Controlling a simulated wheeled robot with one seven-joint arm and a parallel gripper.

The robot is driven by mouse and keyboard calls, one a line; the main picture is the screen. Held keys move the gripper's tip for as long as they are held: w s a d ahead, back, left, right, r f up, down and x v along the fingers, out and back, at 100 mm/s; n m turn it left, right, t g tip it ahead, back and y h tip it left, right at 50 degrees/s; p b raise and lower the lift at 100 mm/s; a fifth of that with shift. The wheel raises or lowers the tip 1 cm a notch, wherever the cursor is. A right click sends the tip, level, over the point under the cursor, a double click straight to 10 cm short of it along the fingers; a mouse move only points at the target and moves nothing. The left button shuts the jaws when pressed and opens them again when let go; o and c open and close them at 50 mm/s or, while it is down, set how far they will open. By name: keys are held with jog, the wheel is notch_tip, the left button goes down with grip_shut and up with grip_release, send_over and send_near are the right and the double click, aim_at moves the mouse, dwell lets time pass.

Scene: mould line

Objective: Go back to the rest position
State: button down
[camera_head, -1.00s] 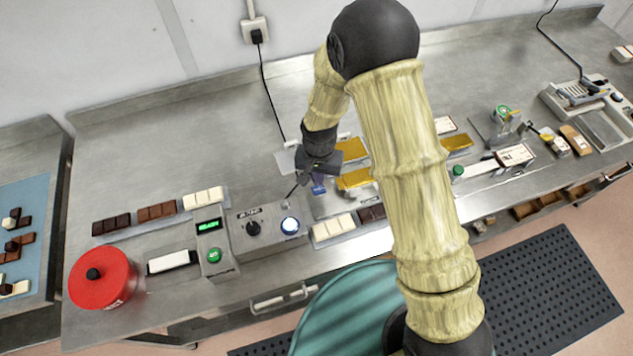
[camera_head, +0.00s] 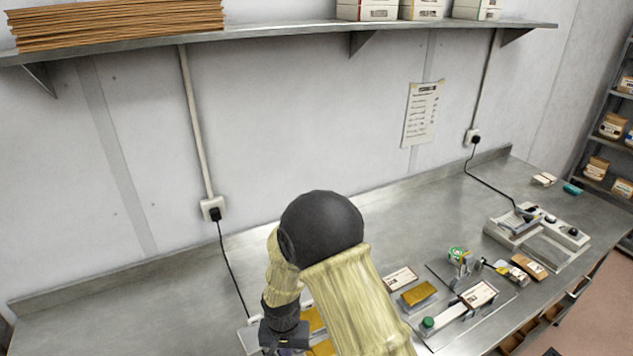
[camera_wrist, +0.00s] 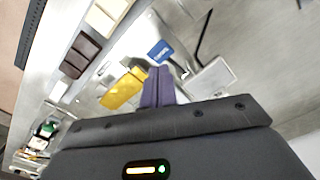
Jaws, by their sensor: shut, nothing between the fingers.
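My gripper (camera_head: 286,350) is low in the head view, above the steel bench (camera_head: 130,300), with its tip cut off by the bottom edge. My own arm hides part of the bench beside it. In the wrist view the two purple fingers of my gripper (camera_wrist: 158,84) are together with nothing between them. A yellow-gold piece (camera_wrist: 125,88) lies left of the fingertips and a blue tag (camera_wrist: 160,52) lies just beyond them. I cannot tell the exact height of the fingers above the bench.
A pale flat plate (camera_wrist: 212,78) lies right of the fingers, and a dark brown bar (camera_wrist: 80,54) lies to the left. In the head view, a grey device (camera_head: 535,232) stands at the back right. A wall shelf (camera_head: 290,30) runs above. The bench's left part is clear.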

jog(key=s+d+r+t+b, duration=0.1)
jog(key=d+r, duration=0.3)
jog(key=d, duration=0.4)
jog(key=s+d+r+b, duration=0.3)
jog(key=d, duration=0.6)
jog(key=s+d+r+t+b, duration=0.1)
jog(key=s+d+r+b, duration=0.2)
jog(key=d, duration=0.5)
jog(key=shift+d+r+t, duration=0.3)
jog(key=shift+r, duration=0.5)
jog(key=shift+s, duration=0.1)
